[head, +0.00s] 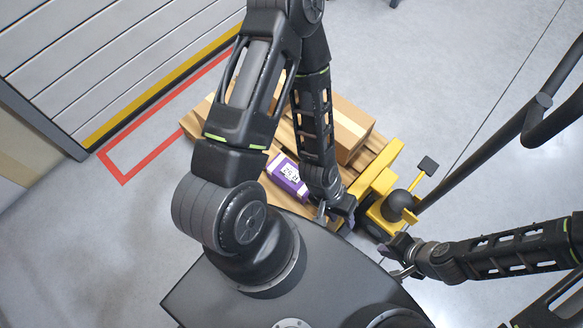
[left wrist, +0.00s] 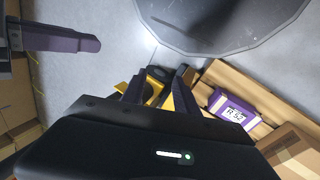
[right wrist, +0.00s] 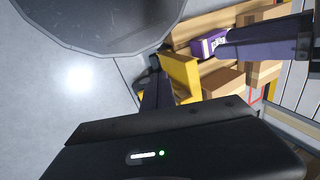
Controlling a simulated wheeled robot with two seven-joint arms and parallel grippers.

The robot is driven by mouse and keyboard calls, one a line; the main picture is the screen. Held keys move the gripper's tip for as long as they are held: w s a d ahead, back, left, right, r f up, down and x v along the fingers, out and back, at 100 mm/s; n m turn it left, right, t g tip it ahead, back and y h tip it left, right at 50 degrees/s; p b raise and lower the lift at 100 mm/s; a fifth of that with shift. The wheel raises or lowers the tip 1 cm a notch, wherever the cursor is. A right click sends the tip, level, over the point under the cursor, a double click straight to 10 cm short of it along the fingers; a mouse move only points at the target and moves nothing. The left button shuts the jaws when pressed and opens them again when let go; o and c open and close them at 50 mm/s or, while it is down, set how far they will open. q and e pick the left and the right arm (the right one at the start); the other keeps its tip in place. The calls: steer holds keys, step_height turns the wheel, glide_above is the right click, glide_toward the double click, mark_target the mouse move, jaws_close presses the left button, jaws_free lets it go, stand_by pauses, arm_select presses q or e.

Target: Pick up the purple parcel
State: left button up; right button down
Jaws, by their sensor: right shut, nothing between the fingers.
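The purple parcel (head: 287,174), with a white printed label, lies on a wooden pallet (head: 192,122), partly behind my left arm in the head view. It also shows right of centre in the left wrist view (left wrist: 233,109) and near the top in the right wrist view (right wrist: 207,46). My left gripper (head: 331,214) is just right of and below the parcel in the head view, apart from it. Its fingers are spread and empty in the left wrist view (left wrist: 159,88). My right gripper (head: 398,268) is shut and empty, farther right, away from the pallet.
Brown cardboard boxes (head: 348,124) stand on the pallet beside the parcel. A yellow pallet truck (head: 378,185) with a dark handle is at the pallet's right end. A red floor outline (head: 124,181) and a shutter door (head: 95,60) are to the left. Grey floor is open at the upper right.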

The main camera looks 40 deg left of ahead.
mark_target(291, 173)
arm_select(q)
steer(key=shift+o, duration=0.4)
